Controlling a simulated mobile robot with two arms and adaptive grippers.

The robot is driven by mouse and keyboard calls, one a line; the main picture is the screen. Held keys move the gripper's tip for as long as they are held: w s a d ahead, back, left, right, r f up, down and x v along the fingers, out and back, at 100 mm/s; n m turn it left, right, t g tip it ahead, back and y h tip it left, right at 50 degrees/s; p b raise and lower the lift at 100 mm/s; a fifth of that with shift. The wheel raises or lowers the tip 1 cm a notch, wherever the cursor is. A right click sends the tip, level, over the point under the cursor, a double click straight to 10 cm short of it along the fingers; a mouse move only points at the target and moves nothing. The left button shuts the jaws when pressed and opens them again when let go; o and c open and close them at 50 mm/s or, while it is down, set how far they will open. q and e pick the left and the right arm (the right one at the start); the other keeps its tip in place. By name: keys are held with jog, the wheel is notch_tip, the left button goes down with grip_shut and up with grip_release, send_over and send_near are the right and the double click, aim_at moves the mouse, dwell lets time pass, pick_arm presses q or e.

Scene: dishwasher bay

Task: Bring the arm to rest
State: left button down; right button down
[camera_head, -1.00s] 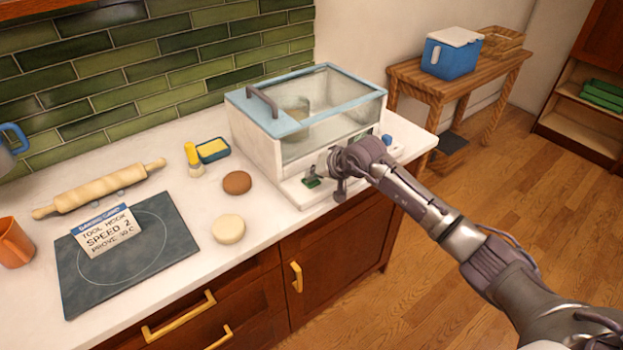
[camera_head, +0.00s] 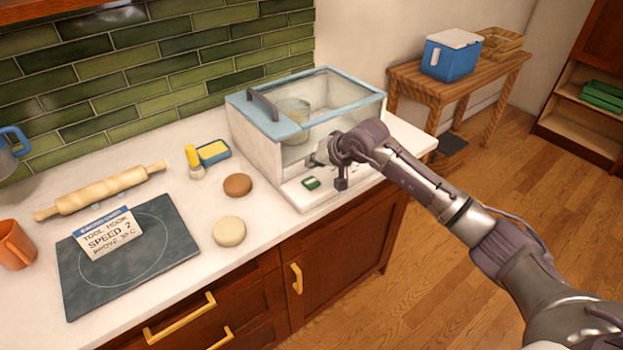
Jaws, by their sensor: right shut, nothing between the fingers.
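My right arm reaches in from the lower right. Its right gripper (camera_head: 341,183) points down at the front of a white machine (camera_head: 262,147) with a blue-framed glass lid (camera_head: 340,100). The fingers are shut and empty, just right of a small green switch (camera_head: 311,183) on the machine's front ledge. My wrist covers part of the front panel, and I cannot tell whether the fingers touch it. My left gripper is not in view.
A round bowl (camera_head: 292,108) shows through the glass. Open floor (camera_head: 470,190) lies right.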

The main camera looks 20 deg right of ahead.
jog(key=shift+r, duration=0.95)
